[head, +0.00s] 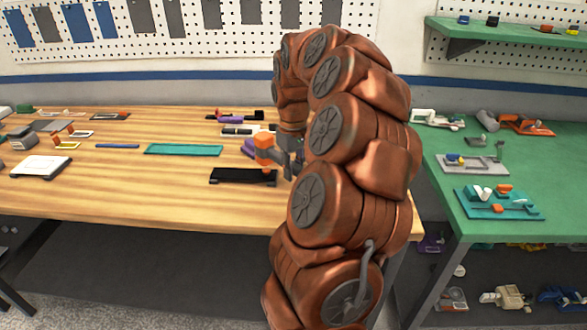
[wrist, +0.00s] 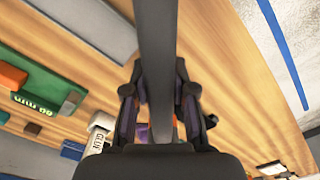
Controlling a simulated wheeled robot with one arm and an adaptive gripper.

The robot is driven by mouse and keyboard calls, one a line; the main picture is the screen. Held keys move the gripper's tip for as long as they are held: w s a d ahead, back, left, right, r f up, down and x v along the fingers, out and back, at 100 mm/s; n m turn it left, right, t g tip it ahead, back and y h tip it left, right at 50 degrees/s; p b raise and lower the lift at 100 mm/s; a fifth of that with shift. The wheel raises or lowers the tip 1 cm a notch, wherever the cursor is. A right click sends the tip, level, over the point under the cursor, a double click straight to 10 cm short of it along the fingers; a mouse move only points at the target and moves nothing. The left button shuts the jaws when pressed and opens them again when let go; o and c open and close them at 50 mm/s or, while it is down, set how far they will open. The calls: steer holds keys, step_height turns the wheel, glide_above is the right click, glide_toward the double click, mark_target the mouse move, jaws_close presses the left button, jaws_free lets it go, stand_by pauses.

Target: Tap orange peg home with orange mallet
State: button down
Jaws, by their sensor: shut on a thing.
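The orange mallet (head: 264,147) shows its orange head and a short grey part just left of my gripper (head: 290,158) in the head view. In the wrist view a dark grey bar, which looks like its handle (wrist: 155,55), runs up from between the fingers of my gripper (wrist: 159,98). My gripper is shut on the mallet. A small orange piece, which looks like the orange peg (head: 269,172), shows at the right end of a black board (head: 235,177). The mallet head appears above it, apart from it. My arm hides what lies to the right.
A teal mat (head: 184,150) and a white board (head: 41,167) lie on the wooden table (head: 125,190). A green bench (head: 440,185) with several small parts stands right. The wrist view shows a green box marked 60 mm (wrist: 45,95) and a glue container (wrist: 97,137).

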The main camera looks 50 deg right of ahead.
steer(key=shift+f, duration=0.1)
step_height(320, 180, down, 3)
steer(key=shift+b, duration=1.1)
steer(key=shift+r+p, duration=0.6)
steer(key=shift+r, duration=1.05)
steer(key=shift+f+b, duration=0.25)
steer(key=shift+b, duration=0.1)
step_height(320, 180, down, 3)
steer(key=shift+f+b, duration=0.1)
steer(key=shift+b, duration=0.95)
steer(key=shift+r+p, duration=0.65)
steer(key=shift+r, duration=1.15)
